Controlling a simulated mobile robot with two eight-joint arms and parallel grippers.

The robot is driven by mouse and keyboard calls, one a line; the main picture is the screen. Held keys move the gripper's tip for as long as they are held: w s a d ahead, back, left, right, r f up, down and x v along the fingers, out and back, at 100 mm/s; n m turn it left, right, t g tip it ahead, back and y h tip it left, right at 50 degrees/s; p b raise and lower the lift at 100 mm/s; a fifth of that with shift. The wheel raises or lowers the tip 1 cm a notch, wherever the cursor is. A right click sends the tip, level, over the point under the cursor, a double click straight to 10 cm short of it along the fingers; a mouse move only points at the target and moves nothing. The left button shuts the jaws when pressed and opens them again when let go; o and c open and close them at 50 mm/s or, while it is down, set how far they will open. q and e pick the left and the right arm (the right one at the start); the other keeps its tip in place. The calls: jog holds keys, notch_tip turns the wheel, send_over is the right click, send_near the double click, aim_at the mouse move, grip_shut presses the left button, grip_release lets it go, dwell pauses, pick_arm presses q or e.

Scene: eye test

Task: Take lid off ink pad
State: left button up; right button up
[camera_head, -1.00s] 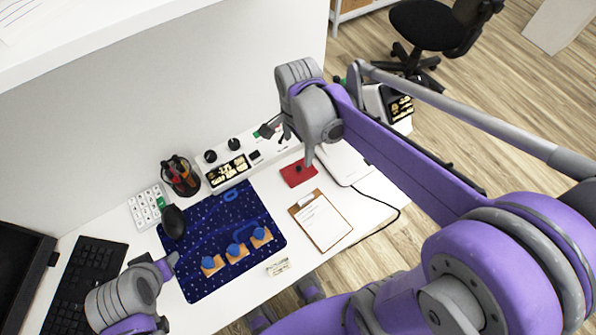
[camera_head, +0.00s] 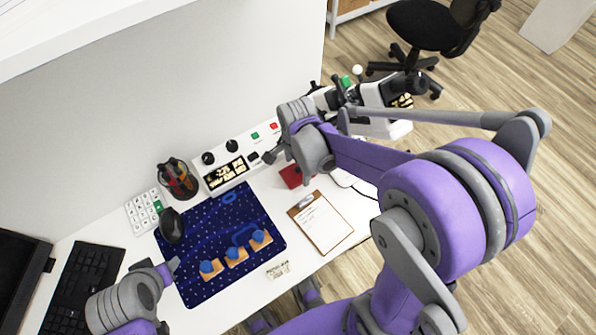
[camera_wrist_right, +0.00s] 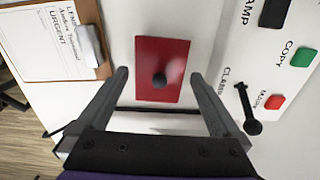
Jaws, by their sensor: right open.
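In the head view the red lid (camera_head: 290,177) is partly hidden by my right gripper.
A clipboard (camera_head: 328,228) lies near the lid; a white control panel (camera_head: 215,172) with switches stands behind. A starry blue mat (camera_head: 205,215) holds several wooden blocks with blue tops (camera_head: 236,253). A pen cup (camera_head: 178,180), keypad (camera_head: 140,212) and keyboard (camera_head: 85,280) are at left.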

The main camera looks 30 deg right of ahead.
jog(key=shift+f, duration=0.1)
jog(key=shift+c, duration=0.2)
jog(key=c, duration=1.1)
